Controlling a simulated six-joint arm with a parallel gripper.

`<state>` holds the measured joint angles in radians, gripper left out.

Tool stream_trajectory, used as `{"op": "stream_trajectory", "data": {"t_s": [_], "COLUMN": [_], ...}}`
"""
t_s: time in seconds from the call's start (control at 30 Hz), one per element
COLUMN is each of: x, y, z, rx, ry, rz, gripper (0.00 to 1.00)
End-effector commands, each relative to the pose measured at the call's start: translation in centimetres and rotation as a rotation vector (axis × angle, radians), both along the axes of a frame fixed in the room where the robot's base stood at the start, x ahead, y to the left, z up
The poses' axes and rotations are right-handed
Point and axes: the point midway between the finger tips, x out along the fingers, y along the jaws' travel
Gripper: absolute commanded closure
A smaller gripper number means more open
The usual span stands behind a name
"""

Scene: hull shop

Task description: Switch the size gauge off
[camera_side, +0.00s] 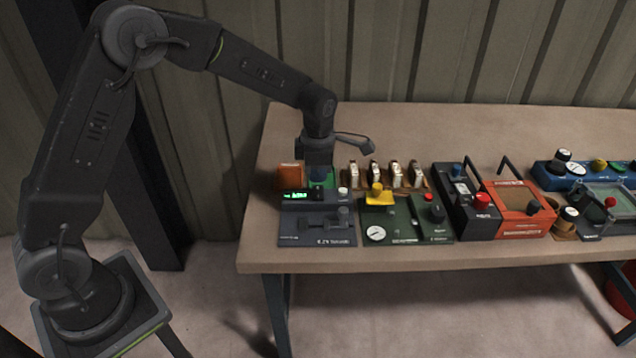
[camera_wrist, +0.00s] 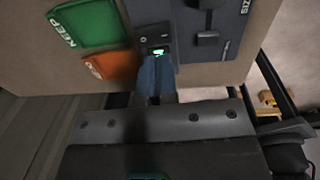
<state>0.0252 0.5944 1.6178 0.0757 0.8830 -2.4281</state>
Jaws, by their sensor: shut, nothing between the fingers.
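The size gauge (camera_side: 318,228) is a dark blue-grey box with a flat front plate at the left end of the bench. Its green display (camera_side: 295,195) is lit in the side view. In the wrist view the gauge (camera_wrist: 228,45) shows part of its lettering and a sliding jaw. A black switch panel (camera_wrist: 157,38) with small white marks sits at its edge, with a bright green lit spot. My gripper (camera_side: 318,186) points down at the back edge of the gauge. Its shut, empty fingers (camera_wrist: 157,62) are close to the switch; I cannot tell whether they touch it.
A green tray marked KEEP (camera_wrist: 88,22) and an orange tray (camera_wrist: 107,66) lie beside the gauge. The bench front edge is clear.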

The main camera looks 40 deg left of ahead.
Motion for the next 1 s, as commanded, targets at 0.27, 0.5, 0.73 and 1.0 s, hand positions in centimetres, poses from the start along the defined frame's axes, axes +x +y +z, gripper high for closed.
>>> {"op": "stream_trajectory", "data": {"t_s": [0.27, 0.5, 0.73, 1.0], "x": [-0.5, -0.8, -0.9, -0.7], "y": [-0.6, -0.9, -0.9, -1.0], "z": [6.2, 8.9, 9.3, 9.3], "rx": [-0.001, 0.000, 0.000, 0.006], "ry": [-0.005, -0.003, 0.000, 0.007], "rz": [0.000, 0.000, 0.000, -0.002], "gripper": [1.00, 1.00, 1.00, 1.00]}}
